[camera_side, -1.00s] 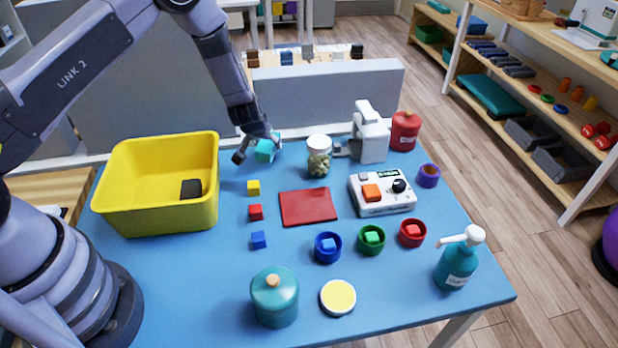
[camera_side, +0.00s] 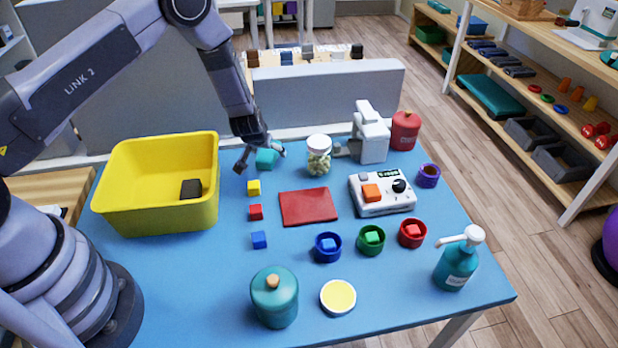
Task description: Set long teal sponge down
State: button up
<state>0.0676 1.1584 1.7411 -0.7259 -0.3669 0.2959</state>
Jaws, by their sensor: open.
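The teal sponge (camera_side: 266,159) is at the back of the blue table, left of the glass jar. It appears to rest on the table top. My gripper (camera_side: 261,161) is open and right at the sponge, with one finger to its left and the other to its right. The fingers and wrist hide part of the sponge, so its full length does not show.
A yellow bin (camera_side: 160,215) with a dark block (camera_side: 191,189) inside stands at the left. A glass jar (camera_side: 318,158) is close on the right. A grey partition (camera_side: 330,95) stands behind.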

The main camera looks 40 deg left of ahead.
jog(key=shift+r, duration=0.1)
jog(key=shift+r, duration=0.3)
jog(key=s+d+r+m+h, duration=0.15)
jog(key=s+r, duration=0.35)
jog(key=r, duration=0.6)
jog(key=s+d+r+h, duration=0.15)
jog(key=s+r, duration=0.35)
jog(key=r, duration=0.6)
jog(key=s+d+r+m+h, duration=0.1)
jog(key=s+d+r, duration=0.3)
jog(key=r, duration=0.7)
jog(key=s+a+r, duration=0.2)
jog(key=s, duration=0.6)
jog(key=s+a+r+m+y, duration=0.1)
jog(key=s+a+r, duration=0.1)
jog(key=s, duration=0.6)
jog(key=s+a+r+m, duration=0.1)
jog(key=s+a+r, duration=0.1)
jog(key=s, duration=0.6)
jog(key=shift+r+g+y, duration=0.3)
jog(key=shift+r, duration=0.05)
